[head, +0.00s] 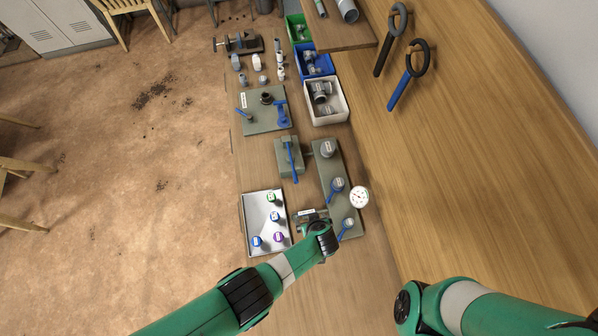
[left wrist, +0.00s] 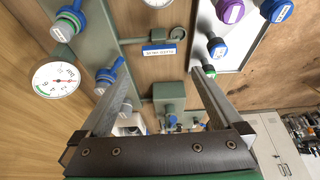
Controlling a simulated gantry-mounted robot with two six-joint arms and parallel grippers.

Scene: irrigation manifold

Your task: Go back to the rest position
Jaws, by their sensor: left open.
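My left gripper (head: 311,217) hangs over the workbench in the head view, between the cap tray and the manifold plate, partly hidden by my own wrist. In the left wrist view the gripper (left wrist: 163,64) is open, with its two fingers spread and nothing between them. The manifold plate (head: 329,172) carries blue-handled valves and a white round gauge (head: 359,197); the gauge also shows in the left wrist view (left wrist: 57,80). A label plate (left wrist: 159,50) appears between the fingertips. My right arm shows at the lower right of the head view, but its gripper is out of frame.
A metal tray (head: 248,225) holds green, blue and purple capped parts, left of the left gripper. A valve block with a blue lever (head: 291,160) stands beyond it. Bins, including a white one (head: 327,115), line the back. The near bench is clear.

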